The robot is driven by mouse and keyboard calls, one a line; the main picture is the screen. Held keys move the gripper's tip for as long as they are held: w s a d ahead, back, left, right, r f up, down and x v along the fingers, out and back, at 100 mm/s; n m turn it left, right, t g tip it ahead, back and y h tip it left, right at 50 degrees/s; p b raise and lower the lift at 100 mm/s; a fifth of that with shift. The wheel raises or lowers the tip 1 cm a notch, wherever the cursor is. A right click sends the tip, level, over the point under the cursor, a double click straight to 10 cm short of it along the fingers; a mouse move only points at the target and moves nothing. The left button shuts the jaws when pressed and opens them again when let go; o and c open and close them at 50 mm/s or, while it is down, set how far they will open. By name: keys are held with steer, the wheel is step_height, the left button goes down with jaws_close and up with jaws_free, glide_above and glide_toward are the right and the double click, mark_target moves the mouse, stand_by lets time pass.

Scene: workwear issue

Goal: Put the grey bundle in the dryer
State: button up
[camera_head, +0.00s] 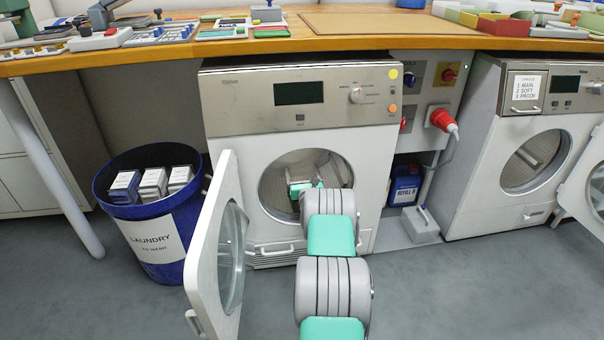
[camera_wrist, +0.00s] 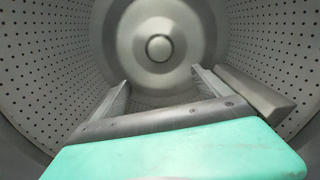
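The dryer, by its look the left white machine (camera_head: 229,88), has its round door (camera_head: 203,265) swung open to the left. My arm reaches through its opening, and my gripper (camera_head: 299,180) is inside the drum. In the wrist view my gripper (camera_wrist: 160,80) has its two fingers apart, pointing at the drum's back wall (camera_wrist: 160,20). No bundle shows between them. Three bundles stand in the blue laundry bin: a dark blue one (camera_head: 125,185), a greyish one (camera_head: 152,184) and a paler one (camera_head: 180,177). I cannot tell surely which is the grey bundle.
The blue laundry bin (camera_head: 110,211) stands left of the open door. A second machine (camera_head: 477,165), with a labelled drawer, stands right with its door open. Between the machines are a blue jug (camera_head: 405,186) and a red plug (camera_head: 443,119). The wooden worktop (camera_head: 160,50) overhangs them.

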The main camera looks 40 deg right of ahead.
steer(key=shift+o, duration=0.8)
steer(key=shift+s+f, duration=0.1)
steer(key=shift+f, duration=0.05)
steer(key=p+v, duration=0.3)
steer(key=v, duration=0.4)
steer(key=shift+s+a, duration=0.25)
steer(key=shift+s, duration=0.05)
